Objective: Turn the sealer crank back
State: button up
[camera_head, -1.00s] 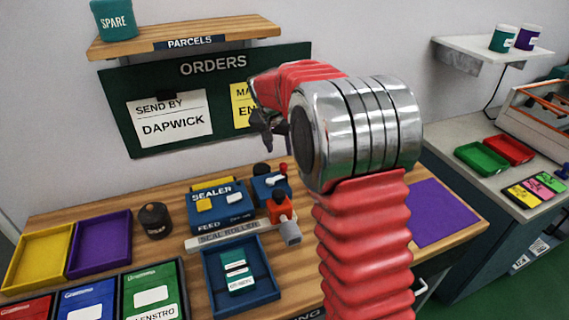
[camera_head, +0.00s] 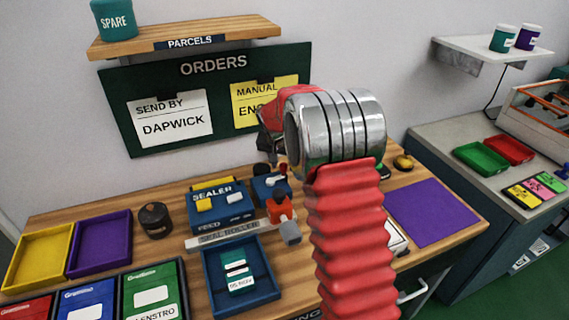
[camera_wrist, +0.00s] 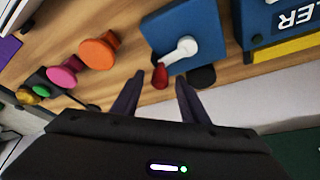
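The blue sealer (camera_head: 220,205) stands on the wooden bench. Beside it is a smaller blue box (camera_head: 270,187) with a crank. In the wrist view, the crank's white arm (camera_wrist: 181,50) sits on the blue box and points down-left to a red knob (camera_wrist: 160,77). My gripper (camera_wrist: 160,82) is open, its two dark fingers pointing towards the box. The red knob shows between the fingertips; I cannot tell whether they touch it. In the head view my gripper (camera_head: 270,146) is partly hidden by my arm, above the back of the bench.
Orange (camera_wrist: 99,52) and pink (camera_wrist: 66,73) knobs stand beside the crank box. A purple mat (camera_head: 433,212) lies right.

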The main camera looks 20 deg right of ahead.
grip_shut()
jog(key=shift+d, duration=0.2)
jog(key=shift+a, duration=0.15)
jog(key=shift+w+a, duration=0.1)
dwell(0.9)
